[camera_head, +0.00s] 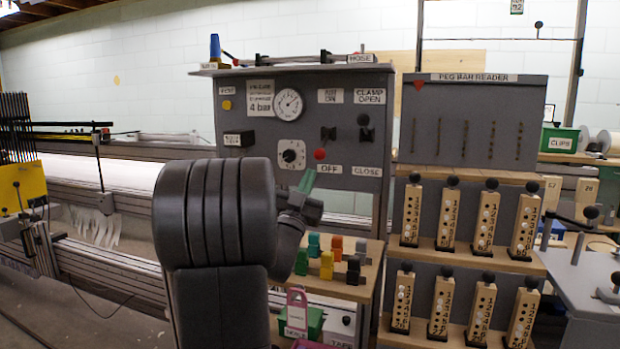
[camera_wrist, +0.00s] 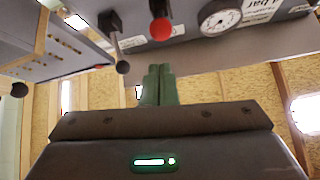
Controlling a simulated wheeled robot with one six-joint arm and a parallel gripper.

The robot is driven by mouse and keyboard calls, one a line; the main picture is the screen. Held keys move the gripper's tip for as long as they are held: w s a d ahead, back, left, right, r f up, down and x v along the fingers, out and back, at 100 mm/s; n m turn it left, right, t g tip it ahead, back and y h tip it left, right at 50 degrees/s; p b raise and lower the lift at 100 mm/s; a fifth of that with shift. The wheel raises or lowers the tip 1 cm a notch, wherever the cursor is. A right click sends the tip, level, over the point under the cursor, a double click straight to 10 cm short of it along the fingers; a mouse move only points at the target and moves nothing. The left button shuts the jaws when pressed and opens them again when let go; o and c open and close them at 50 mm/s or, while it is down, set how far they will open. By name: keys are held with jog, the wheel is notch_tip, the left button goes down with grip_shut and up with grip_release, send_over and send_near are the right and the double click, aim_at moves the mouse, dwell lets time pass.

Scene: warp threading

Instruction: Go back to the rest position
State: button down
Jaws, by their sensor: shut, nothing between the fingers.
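My gripper (camera_head: 307,182) is in front of the lower part of the grey control panel (camera_head: 236,168), its green fingers pointing up. In the wrist view my gripper (camera_wrist: 159,82) has its two green fingers together, with nothing between them. The red-knobbed lever (camera_head: 320,155) on the panel is just above and right of the fingertips in the head view. The red knob also shows in the wrist view (camera_wrist: 160,29), apart from the fingers. My dark arm covers the panel's lower left and part of the space below it.
The panel bears a gauge (camera_head: 288,104) and black levers (camera_head: 364,128). Right of it is a peg bar reader (camera_head: 475,120) above shelves of numbered wooden blocks (camera_head: 411,214). Coloured blocks (camera_head: 327,265) stand on a wooden shelf below. A loom frame (camera_head: 120,185) is at the left.

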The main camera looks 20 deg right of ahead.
jog(key=x, duration=0.5)
jog(key=shift+w+f, duration=0.15)
jog(key=shift+w, duration=0.05)
jog(key=shift+y, duration=0.3)
